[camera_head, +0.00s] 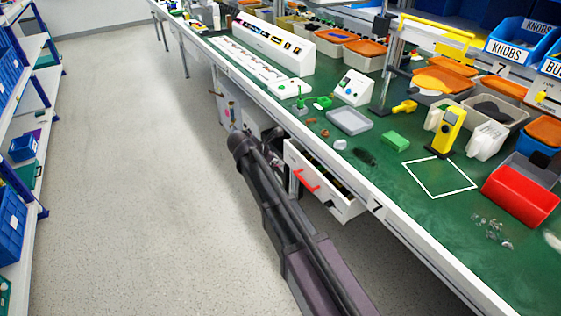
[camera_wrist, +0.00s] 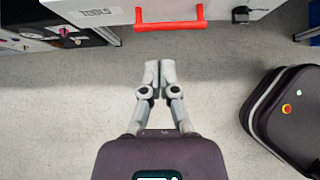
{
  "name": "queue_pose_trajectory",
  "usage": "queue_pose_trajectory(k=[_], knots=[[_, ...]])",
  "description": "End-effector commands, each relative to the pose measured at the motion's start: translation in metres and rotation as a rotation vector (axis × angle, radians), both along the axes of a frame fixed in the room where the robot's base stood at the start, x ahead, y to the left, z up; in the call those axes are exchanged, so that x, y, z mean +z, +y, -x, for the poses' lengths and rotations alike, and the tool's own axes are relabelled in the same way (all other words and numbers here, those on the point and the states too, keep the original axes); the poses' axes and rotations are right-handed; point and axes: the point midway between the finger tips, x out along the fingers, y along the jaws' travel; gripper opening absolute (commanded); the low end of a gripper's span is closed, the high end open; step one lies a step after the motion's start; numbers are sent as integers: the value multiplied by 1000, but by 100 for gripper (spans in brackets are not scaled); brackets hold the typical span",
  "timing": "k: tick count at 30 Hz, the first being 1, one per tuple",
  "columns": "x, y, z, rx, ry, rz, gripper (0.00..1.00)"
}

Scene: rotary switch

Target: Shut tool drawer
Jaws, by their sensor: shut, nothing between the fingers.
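The white tool drawer (camera_head: 325,205) stands pulled out from under the workbench in the head view, with dark contents visible inside. Its red handle (camera_head: 306,180) is on the front panel. In the wrist view the drawer front (camera_wrist: 190,10) runs along the top edge with a "TOOLS" label, and the red handle (camera_wrist: 170,24) is at top centre. My gripper (camera_wrist: 159,64) is shut and empty, its fingertips pointing towards the handle with a visible gap between them in the picture. In the head view my arm hides the gripper.
The green-topped workbench (camera_head: 385,175) above the drawer carries bins, a yellow device (camera_head: 447,130) and a red bin (camera_head: 520,195). Blue-framed shelves (camera_head: 30,150) stand at left. The grey floor (camera_head: 130,150) between is clear.

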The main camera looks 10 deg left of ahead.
Motion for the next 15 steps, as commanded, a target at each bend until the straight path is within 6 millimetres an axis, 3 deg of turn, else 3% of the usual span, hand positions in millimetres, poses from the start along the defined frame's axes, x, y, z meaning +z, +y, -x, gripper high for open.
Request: queue_pose_trajectory(k=[8,11,15], knots=[[-1,-5,1,-15,-3,-11,0],[-3,-16,3,-52,-10,-37,0],[-9,-45,11,-160,-34,-112,0]])
